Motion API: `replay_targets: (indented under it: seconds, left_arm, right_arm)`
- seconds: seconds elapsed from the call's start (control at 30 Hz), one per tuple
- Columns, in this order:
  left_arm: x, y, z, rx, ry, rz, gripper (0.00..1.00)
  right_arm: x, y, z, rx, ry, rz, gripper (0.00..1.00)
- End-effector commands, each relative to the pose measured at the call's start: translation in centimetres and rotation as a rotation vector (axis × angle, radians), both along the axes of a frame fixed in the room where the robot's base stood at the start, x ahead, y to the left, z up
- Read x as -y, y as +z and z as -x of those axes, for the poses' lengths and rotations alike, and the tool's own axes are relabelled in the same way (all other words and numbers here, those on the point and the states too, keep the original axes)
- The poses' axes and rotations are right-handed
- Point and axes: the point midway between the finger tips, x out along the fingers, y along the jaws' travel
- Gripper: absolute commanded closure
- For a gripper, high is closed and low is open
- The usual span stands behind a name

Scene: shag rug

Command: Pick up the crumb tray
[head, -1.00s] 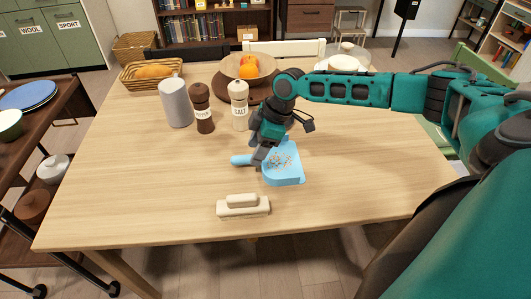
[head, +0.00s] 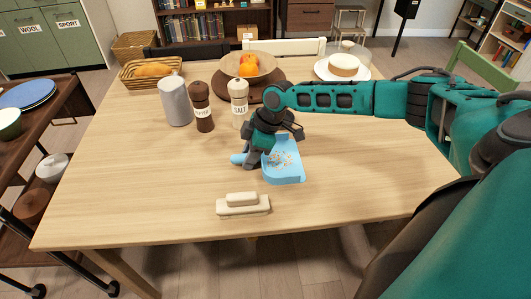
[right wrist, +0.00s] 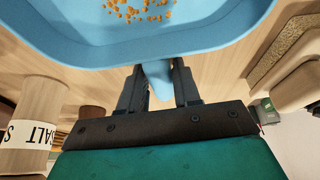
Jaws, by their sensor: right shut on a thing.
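The crumb tray (head: 287,171) is a light blue pan with several orange-brown crumbs in it. It is at the middle of the table in the head view, its handle toward the left. It also fills the top of the right wrist view (right wrist: 180,45). My right gripper (head: 252,162) is shut on the tray's handle, with one finger on each side of it in the right wrist view (right wrist: 158,85). I cannot tell whether the tray touches the table. My left gripper is not in view.
A cream brush-like block (head: 243,204) lies in front of the tray. A salt mill (head: 239,100), a pepper mill (head: 202,108) and a grey cylinder (head: 175,102) stand behind it. A fruit bowl (head: 247,68) is farther back. The table's front left is clear.

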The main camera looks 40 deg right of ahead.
Motion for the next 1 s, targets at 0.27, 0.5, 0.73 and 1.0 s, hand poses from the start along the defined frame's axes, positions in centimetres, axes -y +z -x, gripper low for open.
replay_targets:
  seconds: [0.27, 0.5, 0.73, 1.0]
  left_arm:
    - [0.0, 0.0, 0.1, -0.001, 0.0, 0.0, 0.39]
    - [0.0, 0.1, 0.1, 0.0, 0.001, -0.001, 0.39]
    - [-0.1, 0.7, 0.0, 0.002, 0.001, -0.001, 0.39]
    - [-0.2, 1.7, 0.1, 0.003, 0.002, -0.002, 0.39]
  right_arm:
    - [0.0, 0.0, 0.0, 0.001, 0.0, 0.0, 1.0]
    - [0.0, 0.5, 0.0, 0.001, 0.0, 0.0, 1.0]
    - [0.0, 3.6, -0.1, 0.004, 0.001, 0.0, 1.0]
    - [0.0, 11.4, -0.1, 0.006, 0.001, 0.0, 1.0]
